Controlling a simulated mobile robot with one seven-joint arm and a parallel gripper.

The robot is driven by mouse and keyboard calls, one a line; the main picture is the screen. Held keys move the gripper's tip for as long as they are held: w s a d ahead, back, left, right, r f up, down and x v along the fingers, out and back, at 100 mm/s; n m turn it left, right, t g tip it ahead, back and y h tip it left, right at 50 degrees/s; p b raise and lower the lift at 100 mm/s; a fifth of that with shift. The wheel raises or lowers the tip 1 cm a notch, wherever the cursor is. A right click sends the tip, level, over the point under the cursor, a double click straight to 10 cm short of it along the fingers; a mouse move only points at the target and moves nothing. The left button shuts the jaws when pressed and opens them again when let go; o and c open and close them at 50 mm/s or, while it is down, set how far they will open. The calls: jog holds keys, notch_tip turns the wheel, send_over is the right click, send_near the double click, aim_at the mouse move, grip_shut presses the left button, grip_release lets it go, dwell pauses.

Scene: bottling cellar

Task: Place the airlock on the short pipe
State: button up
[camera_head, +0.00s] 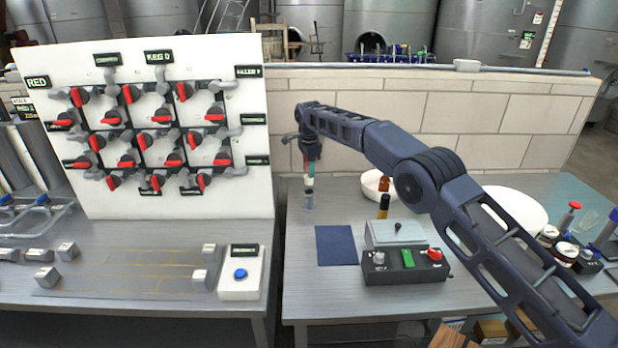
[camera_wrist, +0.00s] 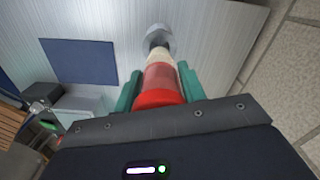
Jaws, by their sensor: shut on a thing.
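My gripper (camera_head: 309,170) is shut on the airlock, above the left part of the right-hand table. In the wrist view the teal fingers (camera_wrist: 158,82) flank the airlock (camera_wrist: 160,97), which has a red cap, a translucent reddish body and a cream lower end. In the head view the fingers mostly hide it, and its pale lower end shows below them. The short pipe (camera_head: 308,201), a small grey upright, stands on the table directly beneath. It also shows in the wrist view (camera_wrist: 160,34), in line with the airlock's lower end. I cannot tell whether they touch.
A dark blue mat (camera_head: 336,246) lies right of the pipe. A control box (camera_head: 405,268), a dark bottle (camera_head: 384,206) and a white bowl (camera_head: 372,187) stand farther right. A white valve board (camera_head: 235,205) rises at left, and a block wall (camera_head: 375,140) stands behind.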

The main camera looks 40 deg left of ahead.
jog(key=shift+f, duration=1.7)
jog(key=shift+f, duration=0.2)
jog(key=o, duration=1)
jog(key=shift+r, duration=0.1)
notch_tip(320, 180, up, 12)
jog(key=shift+r, duration=0.1)
